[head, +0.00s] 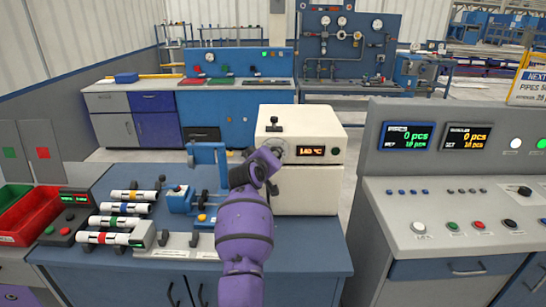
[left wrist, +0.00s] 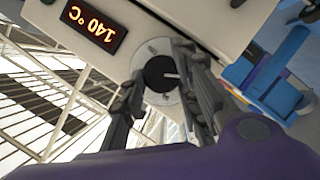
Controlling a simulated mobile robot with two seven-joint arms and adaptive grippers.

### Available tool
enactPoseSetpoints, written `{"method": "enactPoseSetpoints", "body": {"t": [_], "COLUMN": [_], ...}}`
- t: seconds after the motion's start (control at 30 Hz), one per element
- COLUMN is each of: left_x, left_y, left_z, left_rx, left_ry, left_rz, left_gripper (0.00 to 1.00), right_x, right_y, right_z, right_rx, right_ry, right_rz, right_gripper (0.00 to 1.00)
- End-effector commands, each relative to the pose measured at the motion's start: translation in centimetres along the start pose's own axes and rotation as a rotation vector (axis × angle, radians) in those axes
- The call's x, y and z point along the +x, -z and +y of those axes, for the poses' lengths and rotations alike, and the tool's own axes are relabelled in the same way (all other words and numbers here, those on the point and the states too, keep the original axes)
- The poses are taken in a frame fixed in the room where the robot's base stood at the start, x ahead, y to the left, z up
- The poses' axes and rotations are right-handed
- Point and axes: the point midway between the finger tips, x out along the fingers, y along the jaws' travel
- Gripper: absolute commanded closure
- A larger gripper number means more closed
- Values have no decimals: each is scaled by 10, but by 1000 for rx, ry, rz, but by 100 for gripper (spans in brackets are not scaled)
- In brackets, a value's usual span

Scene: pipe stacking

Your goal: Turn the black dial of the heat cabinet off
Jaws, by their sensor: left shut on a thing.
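The heat cabinet (head: 310,185) is a white box at the back of the blue bench. Its lit display (head: 311,151) shows orange digits, and the left wrist view shows the display (left wrist: 94,20) upside down, reading 140 °C. The black dial (left wrist: 161,73) has a white pointer line and sits on a round pale plate on the cabinet front. My left gripper (head: 268,160) is at the cabinet front, left of the display, and hides the dial in the head view. In the left wrist view its fingers are on either side of the dial, shut on it. My right gripper is not in view.
A blue fixture (head: 180,199) and several white pipes with coloured bands (head: 123,208) stand left of my arm. Red and green bins (head: 30,215) are at the far left. A grey control console (head: 450,190) stands to the right. The bench front right of my arm is clear.

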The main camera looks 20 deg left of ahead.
Motion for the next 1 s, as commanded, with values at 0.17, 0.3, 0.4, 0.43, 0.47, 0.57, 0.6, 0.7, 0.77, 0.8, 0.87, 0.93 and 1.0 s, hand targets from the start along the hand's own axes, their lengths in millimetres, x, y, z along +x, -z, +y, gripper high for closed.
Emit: {"method": "enactPoseSetpoints", "body": {"t": [0.17, 0.3, 0.4, 0.43, 0.47, 0.57, 0.6, 0.7, 0.77, 0.8, 0.87, 0.93, 1.0], "left_x": [1, 1, 1, 1, 1, 1, 1, 1, 0, 0, 0, 0, -2], "left_y": [-7, -7, -6, -6, -6, -5, -4, -3, -3, -2, -2, -1, -1], "left_z": [3, 4, 4, 4, 4, 4, 3, 3, 3, 2, 2, 2, 2], "left_rx": [-7, -7, -7, -7, -6, -6, -5, -5, -4, -4, -4, -3, -3], "left_ry": [-6, -7, -7, -7, -7, -6, -6, -5, -5, -5, -4, -4, -4], "left_rz": [-13, -13, -12, -12, -11, -9, -8, -6, -5, -4, -3, -2, -1], "left_gripper": [97, 97, 63, 59, 57, 57, 57, 57, 57, 57, 57, 57, 57], "right_x": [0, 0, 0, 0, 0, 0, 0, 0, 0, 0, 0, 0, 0], "right_y": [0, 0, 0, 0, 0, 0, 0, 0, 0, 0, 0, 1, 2], "right_z": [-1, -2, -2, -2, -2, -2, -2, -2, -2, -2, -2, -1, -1], "right_rx": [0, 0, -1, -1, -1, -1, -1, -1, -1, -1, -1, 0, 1], "right_ry": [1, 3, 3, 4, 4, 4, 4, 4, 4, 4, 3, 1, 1], "right_rz": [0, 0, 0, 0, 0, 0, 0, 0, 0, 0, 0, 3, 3], "right_gripper": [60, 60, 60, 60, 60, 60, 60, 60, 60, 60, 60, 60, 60]}}
